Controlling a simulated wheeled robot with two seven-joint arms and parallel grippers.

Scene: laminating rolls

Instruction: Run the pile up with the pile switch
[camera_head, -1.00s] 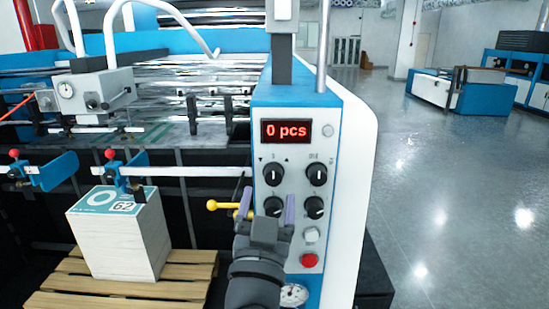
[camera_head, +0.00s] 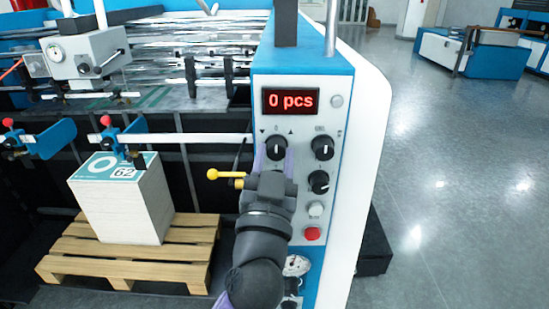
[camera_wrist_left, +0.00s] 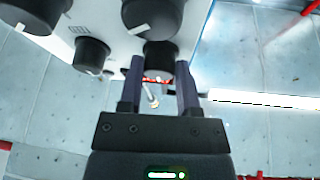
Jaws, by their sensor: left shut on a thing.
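The pile switch (camera_head: 276,146) is the upper-left black knob on the panel, with down and up arrows beside it. My left gripper (camera_head: 275,156) comes from below, with its purple fingers on either side of this knob. In the left wrist view, the fingers (camera_wrist_left: 160,75) are shut on the black knob (camera_wrist_left: 160,53); other knobs sit above and to the left. The pile (camera_head: 125,205) is a white block of sheets with a teal top marked 62. It stands on a wooden pallet (camera_head: 80,268) left of the panel. My right gripper is out of view.
The red display (camera_head: 290,101) reads 0 pcs. Two more knobs (camera_head: 322,147) show at the right, with a white button (camera_head: 315,209) and a red button (camera_head: 312,233) below. A yellow-knobbed lever (camera_head: 213,174) sticks out left of my gripper. Open floor lies right.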

